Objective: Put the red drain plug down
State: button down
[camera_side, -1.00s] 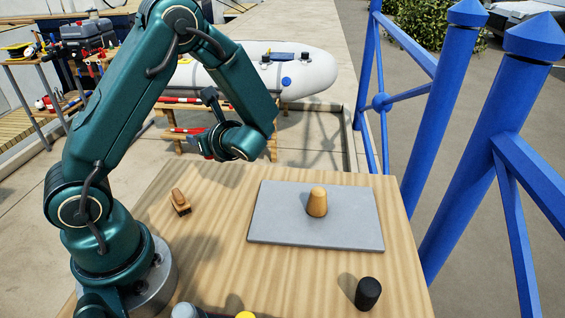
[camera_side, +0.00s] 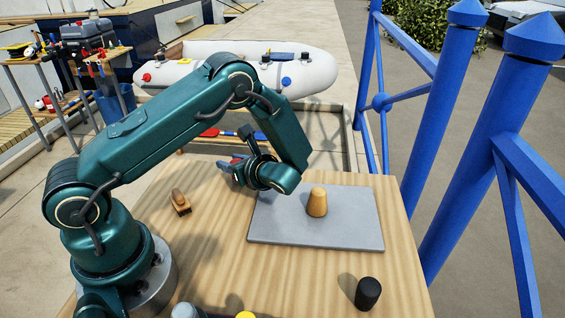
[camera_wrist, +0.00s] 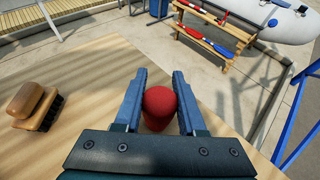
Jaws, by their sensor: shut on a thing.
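The red drain plug (camera_wrist: 160,104) is between the two fingers of my gripper (camera_wrist: 160,90) in the wrist view. My gripper is shut on it. In the side view my gripper (camera_side: 232,172) is above the far part of the wooden table, left of the grey mat's back edge. Only a small bit of red shows between the fingers there. I cannot tell exactly how far the plug is above the table.
A grey mat (camera_side: 275,233) holds a tan tapered plug (camera_side: 317,202). A wooden brush (camera_side: 180,203) lies at left, also in the wrist view (camera_wrist: 36,105). A black cylinder (camera_side: 368,293) stands front right. The wooden table (camera_side: 215,255) has free room between brush and mat. Blue railings (camera_side: 440,150) stand right.

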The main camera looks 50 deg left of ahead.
jog(key=shift+f, duration=0.15)
jog(key=c, duration=0.5)
grip_release()
